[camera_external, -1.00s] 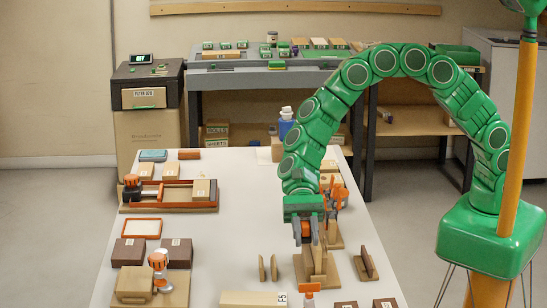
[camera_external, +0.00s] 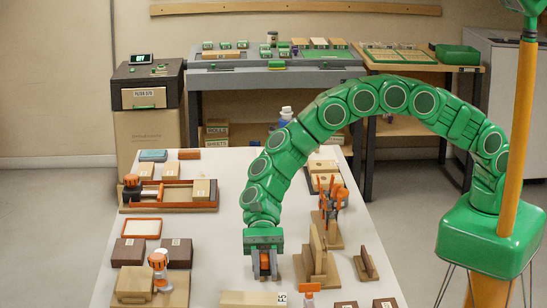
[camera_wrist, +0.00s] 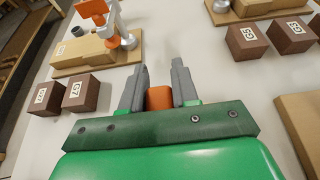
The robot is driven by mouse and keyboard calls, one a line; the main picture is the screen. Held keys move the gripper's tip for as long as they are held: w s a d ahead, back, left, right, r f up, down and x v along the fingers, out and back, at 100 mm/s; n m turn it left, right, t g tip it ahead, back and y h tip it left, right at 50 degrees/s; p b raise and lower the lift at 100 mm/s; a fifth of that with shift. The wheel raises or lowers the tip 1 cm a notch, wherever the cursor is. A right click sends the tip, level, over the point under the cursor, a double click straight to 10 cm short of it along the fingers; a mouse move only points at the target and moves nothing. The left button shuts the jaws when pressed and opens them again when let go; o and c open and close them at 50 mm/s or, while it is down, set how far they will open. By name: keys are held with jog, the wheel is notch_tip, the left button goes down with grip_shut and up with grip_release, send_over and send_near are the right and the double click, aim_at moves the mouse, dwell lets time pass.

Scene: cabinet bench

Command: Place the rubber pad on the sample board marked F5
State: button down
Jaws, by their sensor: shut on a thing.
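My gripper (camera_external: 264,272) is over the front middle of the white table, fingers pointing down. It is shut on a small orange block, which I take to be the rubber pad (camera_external: 265,261). The pad also shows between the grey fingers (camera_wrist: 159,90) in the wrist view, as an orange face (camera_wrist: 160,99). The tan sample board marked F5 (camera_external: 240,298) lies at the front edge of the external view, partly cut off, with its white label at its right end. My gripper is behind that board in the picture; its exact height above the table is unclear.
A tall wooden stand (camera_external: 318,262) and a smaller upright bracket (camera_external: 366,264) are right of my gripper. An orange toggle clamp (camera_external: 330,197) stands behind them. Brown blocks (camera_external: 128,252) and a wooden fixture (camera_external: 135,280) are at left. White table between is clear.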

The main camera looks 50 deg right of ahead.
aim_at(254, 304)
jog(key=shift+w+a+f, duration=0.3)
jog(key=shift+a+f, duration=0.4)
jog(key=shift+f, duration=0.2)
jog(key=shift+w+a+f, duration=0.3)
jog(key=shift+a+f, duration=0.35)
jog(key=shift+f, duration=1.7)
jog(key=shift+f, duration=0.15)
jog(key=c, duration=0.8)
grip_release()
jog(key=shift+c, duration=0.2)
jog(key=shift+w+d+r, duration=0.1)
jog(key=shift+d+r, duration=0.05)
jog(key=shift+r, duration=0.1)
jog(key=v, duration=1.1)
jog(key=shift+w+d, duration=0.2)
jog(key=shift+r, duration=0.15)
